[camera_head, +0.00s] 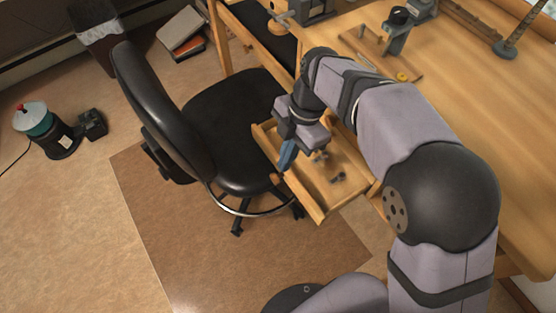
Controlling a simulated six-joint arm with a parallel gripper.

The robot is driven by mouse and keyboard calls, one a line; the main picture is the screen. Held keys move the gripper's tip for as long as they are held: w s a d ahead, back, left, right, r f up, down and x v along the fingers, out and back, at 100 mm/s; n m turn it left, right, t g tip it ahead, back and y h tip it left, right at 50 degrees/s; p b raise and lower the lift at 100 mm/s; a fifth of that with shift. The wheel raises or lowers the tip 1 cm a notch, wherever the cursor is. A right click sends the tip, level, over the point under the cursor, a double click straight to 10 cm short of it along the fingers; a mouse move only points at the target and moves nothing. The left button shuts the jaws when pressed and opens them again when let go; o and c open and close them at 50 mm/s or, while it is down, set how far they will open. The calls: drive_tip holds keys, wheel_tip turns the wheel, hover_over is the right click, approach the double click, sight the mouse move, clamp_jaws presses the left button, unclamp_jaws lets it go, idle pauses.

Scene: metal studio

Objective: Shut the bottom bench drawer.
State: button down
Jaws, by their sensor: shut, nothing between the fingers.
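The bottom bench drawer (325,208) is a light wooden drawer. It stands pulled out from under the bench, to the left of the arm, with several small dark items lying in it. My gripper (287,156) has blue fingers and points down. It is shut and empty, and in the picture it lies over the drawer's front left part, near the front panel. I cannot tell whether the fingertips touch the drawer. My arm hides the drawer's back part and the bench front behind it.
A black office chair (235,120) stands close to the left of the drawer, its base near the drawer front. The wooden bench top (470,110) spreads at the right with tools at its back. A canister (38,122) stands far left.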

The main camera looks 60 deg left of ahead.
drive_tip(key=s+a+t+p, duration=0.2)
drive_tip(key=s+a+t, duration=0.3)
drive_tip(key=t, duration=0.3)
drive_tip(key=shift+x, duration=5)
drive_tip(key=shift+d, duration=0.1)
drive_tip(key=w+p, duration=0.3)
drive_tip(key=w, duration=1)
drive_tip(key=shift+w, duration=0.1)
